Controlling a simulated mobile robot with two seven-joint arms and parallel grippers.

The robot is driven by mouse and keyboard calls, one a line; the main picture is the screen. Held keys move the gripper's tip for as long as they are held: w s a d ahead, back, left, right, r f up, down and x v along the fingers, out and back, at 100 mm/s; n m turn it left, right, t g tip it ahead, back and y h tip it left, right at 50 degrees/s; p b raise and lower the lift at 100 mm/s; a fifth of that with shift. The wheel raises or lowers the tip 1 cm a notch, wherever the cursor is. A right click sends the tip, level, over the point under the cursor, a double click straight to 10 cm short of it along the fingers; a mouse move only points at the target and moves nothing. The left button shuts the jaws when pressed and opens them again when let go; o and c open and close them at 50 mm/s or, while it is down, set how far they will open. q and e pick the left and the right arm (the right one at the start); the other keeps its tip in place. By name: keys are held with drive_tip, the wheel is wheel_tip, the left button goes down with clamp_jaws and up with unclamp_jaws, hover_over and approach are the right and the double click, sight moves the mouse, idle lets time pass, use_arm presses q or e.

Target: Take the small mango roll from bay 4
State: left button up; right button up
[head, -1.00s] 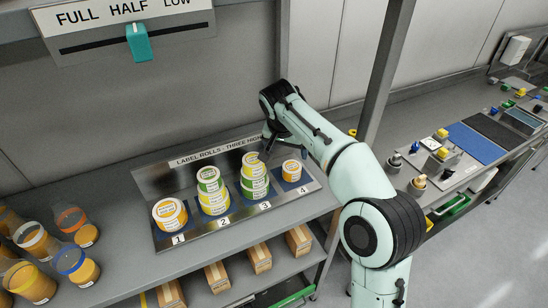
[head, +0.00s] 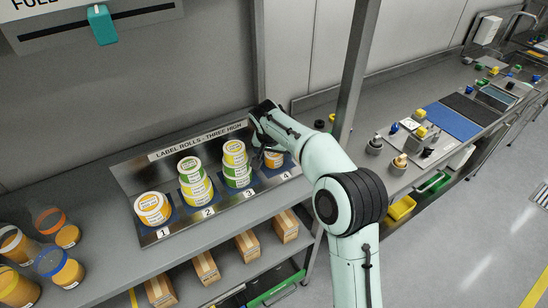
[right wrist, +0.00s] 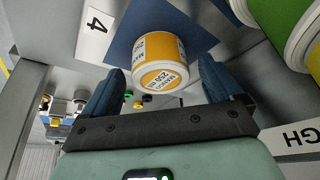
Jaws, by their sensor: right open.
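The small mango roll (head: 274,160), yellow-orange and white, stands in bay 4 at the right end of the label-roll rack (head: 180,236). In the right wrist view its label (right wrist: 163,78) reads MANGO 250, and the roll sits on a blue pad beside the number 4. My right gripper (head: 262,150) is at bay 4, partly hiding the roll in the head view. In the right wrist view the gripper (right wrist: 163,92) is open, with one blue finger on each side of the roll and gaps visible between. My left gripper is not in view.
Stacked rolls stand in bay 3 (head: 236,165) and bay 2 (head: 195,183), close to the gripper's left. Bay 1 holds one larger roll (head: 152,208). A grey post (head: 357,70) rises behind my right arm. Jars (head: 60,268) stand at lower left.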

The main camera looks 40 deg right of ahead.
drive_tip(key=shift+w+d+f, duration=0.15)
drive_tip(key=shift+w+f, duration=0.05)
drive_tip(key=shift+f, duration=0.35)
drive_tip(key=c, duration=1.2)
drive_tip(key=shift+r, duration=0.1)
